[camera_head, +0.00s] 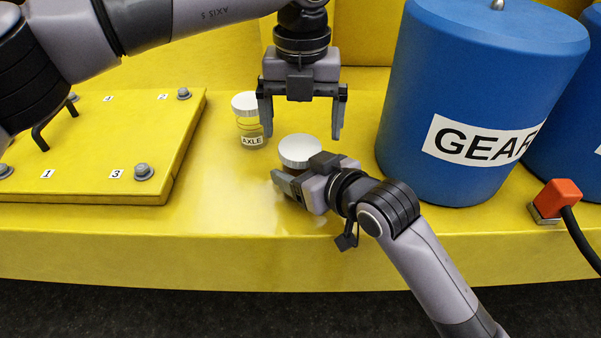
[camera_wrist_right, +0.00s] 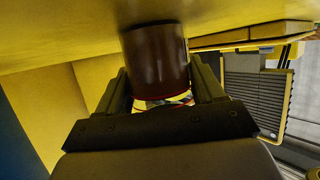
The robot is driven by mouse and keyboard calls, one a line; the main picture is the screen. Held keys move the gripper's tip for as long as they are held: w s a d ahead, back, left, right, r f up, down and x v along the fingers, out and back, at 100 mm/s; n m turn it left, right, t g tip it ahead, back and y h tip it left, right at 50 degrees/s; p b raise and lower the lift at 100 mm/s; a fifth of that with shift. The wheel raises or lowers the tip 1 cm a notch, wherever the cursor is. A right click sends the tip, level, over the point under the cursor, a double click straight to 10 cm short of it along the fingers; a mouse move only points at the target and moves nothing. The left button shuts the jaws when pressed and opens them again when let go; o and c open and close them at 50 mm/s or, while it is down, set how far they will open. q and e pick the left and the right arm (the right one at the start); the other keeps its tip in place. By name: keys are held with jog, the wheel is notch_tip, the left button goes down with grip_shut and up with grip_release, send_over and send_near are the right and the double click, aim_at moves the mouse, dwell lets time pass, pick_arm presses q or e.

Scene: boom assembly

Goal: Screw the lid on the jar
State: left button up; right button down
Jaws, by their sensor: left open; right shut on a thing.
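A round white lid (camera_head: 300,151) shows at the middle of the table in the head view, level and on top of what my right gripper holds. The jar body below it is hidden there by my gripper. In the right wrist view a dark brown jar (camera_wrist_right: 156,62) stands between the fingers of my right gripper (camera_wrist_right: 160,88), which is shut on it. My right gripper also shows in the head view (camera_head: 290,178), coming in from the lower right. My left gripper (camera_head: 303,132) points down above the lid, open and empty, its fingers apart. I cannot tell how tightly the lid sits.
A clear jar labelled AXLE (camera_head: 250,133) with a white lid stands just left of my left gripper. A large blue GEAR drum (camera_head: 470,100) stands to the right. A raised yellow plate (camera_head: 100,150) with bolts lies left. A red-topped block (camera_head: 556,198) sits far right.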

aim_at(300, 146)
pick_arm(q)
jog(key=shift+r, duration=0.45)
jog(key=shift+a, duration=0.1)
jog(key=shift+c, duration=0.3)
notch_tip(300, 146, up, 4)
jog(key=n, duration=0.5)
jog(key=shift+f, duration=0.25)
jog(key=shift+f, duration=0.1)
jog(key=shift+f, duration=3.95)
jog(key=c, duration=1.1)
